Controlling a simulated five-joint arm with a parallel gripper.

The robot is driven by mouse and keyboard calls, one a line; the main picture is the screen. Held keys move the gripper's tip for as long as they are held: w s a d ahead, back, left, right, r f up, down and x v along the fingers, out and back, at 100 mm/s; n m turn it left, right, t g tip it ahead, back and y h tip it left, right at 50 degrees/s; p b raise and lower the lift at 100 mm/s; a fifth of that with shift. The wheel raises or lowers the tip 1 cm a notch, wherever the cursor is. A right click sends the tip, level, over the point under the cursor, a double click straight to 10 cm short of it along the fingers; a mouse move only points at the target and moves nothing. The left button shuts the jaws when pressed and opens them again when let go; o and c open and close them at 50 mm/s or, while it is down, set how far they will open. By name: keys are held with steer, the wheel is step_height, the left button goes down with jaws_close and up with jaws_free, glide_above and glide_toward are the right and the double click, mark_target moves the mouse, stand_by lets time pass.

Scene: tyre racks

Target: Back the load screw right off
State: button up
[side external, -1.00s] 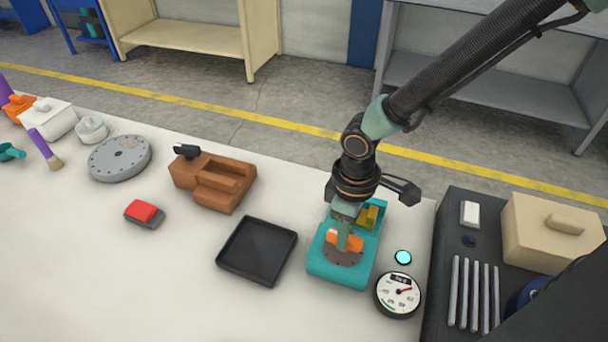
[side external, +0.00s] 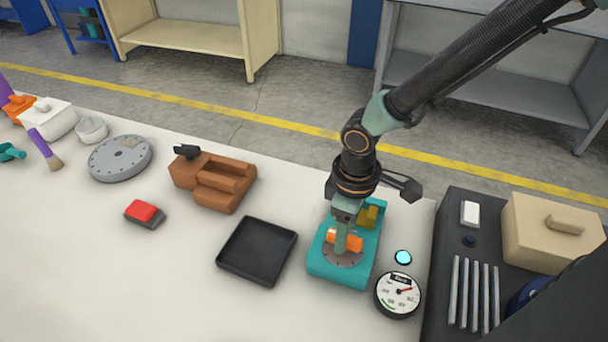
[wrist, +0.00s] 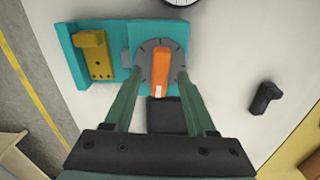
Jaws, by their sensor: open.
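The load screw appears as an orange bar handle (side external: 354,243) on a grey marked dial, set in the teal fixture (side external: 327,271). In the wrist view the orange handle (wrist: 163,68) has a white mark at its lower end and sits over the dial (wrist: 146,74). My gripper (wrist: 160,76) is open, with one finger on each side of the handle and visible gaps to it. In the side view my gripper (side external: 341,246) points down over the dial, hiding part of the handle. A yellow block (wrist: 95,54) stands on the fixture.
A round gauge (side external: 397,296) and a lit cyan button (side external: 403,257) lie right of the fixture. An empty black tray (side external: 226,263) lies to its left. A brown block (side external: 207,182) and red-topped switch (side external: 142,211) stand farther left. A dark bench (side external: 440,270) borders the right.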

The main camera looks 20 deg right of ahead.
step_height(320, 180, up, 12)
steer(key=shift+f, duration=0.25)
stand_by(0.3)
